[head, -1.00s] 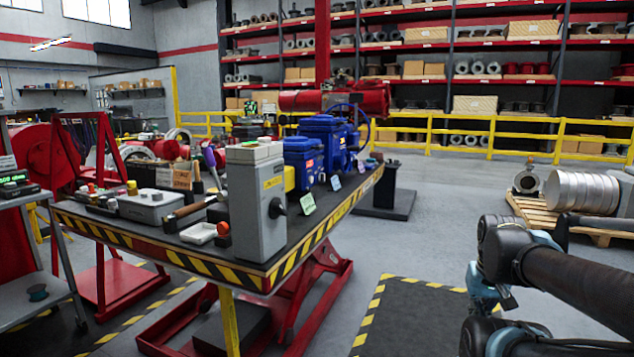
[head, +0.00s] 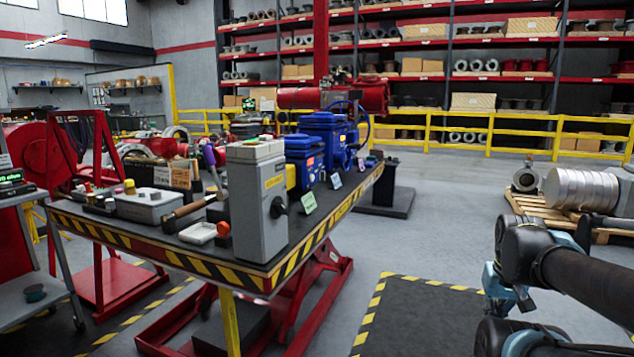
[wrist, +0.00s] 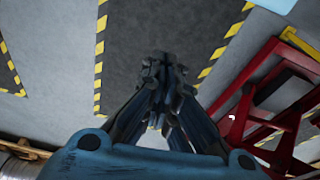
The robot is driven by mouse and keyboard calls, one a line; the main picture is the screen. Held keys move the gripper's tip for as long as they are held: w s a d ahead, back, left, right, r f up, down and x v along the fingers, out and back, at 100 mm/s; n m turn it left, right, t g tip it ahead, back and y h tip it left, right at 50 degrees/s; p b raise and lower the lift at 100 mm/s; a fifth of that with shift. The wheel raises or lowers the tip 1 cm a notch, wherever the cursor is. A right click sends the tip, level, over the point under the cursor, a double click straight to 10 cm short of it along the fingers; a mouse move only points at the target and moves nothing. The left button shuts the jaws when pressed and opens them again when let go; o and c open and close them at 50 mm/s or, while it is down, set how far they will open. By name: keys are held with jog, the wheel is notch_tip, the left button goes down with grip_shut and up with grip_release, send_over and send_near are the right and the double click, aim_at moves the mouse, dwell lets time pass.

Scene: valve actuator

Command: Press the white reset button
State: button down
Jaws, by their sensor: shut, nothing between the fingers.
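A grey control box (head: 260,210) with a yellow label and a dark side knob stands at the near corner of the workbench (head: 150,244). Its pale top panel (head: 255,149) carries small caps, one of them green. I cannot pick out a white reset button for sure at this size. In the wrist view my gripper (wrist: 163,72) is shut and empty, its fingers together above the dark floor mat. In the head view my arm is at the lower right, well to the right of the box, and the fingertips are not clear.
Blue valve actuators (head: 325,140) stand behind the box. The red lift frame (head: 310,300) is under the bench. The striped floor mat (head: 430,315) is clear.

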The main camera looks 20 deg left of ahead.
aim_at(312, 178)
jog(key=w+a+r+t+y, duration=0.1)
jog(key=w+a+r+t, duration=0.1)
jog(key=w+a+r, duration=0.55)
jog(key=w+a+r+t+y, duration=0.2)
jog(key=w+a, duration=0.3)
jog(key=w, duration=0.5)
jog(key=w+a+r+t+y, duration=0.1)
jog(key=w+a+r+t, duration=0.1)
jog(key=w+a+r, duration=0.35)
jog(key=w+a+r+m+t+y, duration=0.1)
jog(key=w+a+y, duration=0.1)
jog(key=w+a, duration=0.4)
jog(key=w+a+r+m+t+y, duration=0.1)
jog(key=w+a, duration=0.5)
jog(key=a, duration=0.6)
jog(key=w+a+r+m+t+y, duration=0.1)
jog(key=w+a, duration=0.4)
jog(key=a, duration=0.5)
jog(key=shift+w+r+m+y, duration=0.3)
jog(key=shift+w+r+y, duration=0.1)
jog(key=shift+r+y, duration=0.6)
jog(key=shift+a+f, duration=0.1)
jog(key=shift+a, duration=0.15)
jog(key=a, duration=0.8)
jog(key=shift+w+a, duration=0.2)
jog(key=shift+w, duration=0.2)
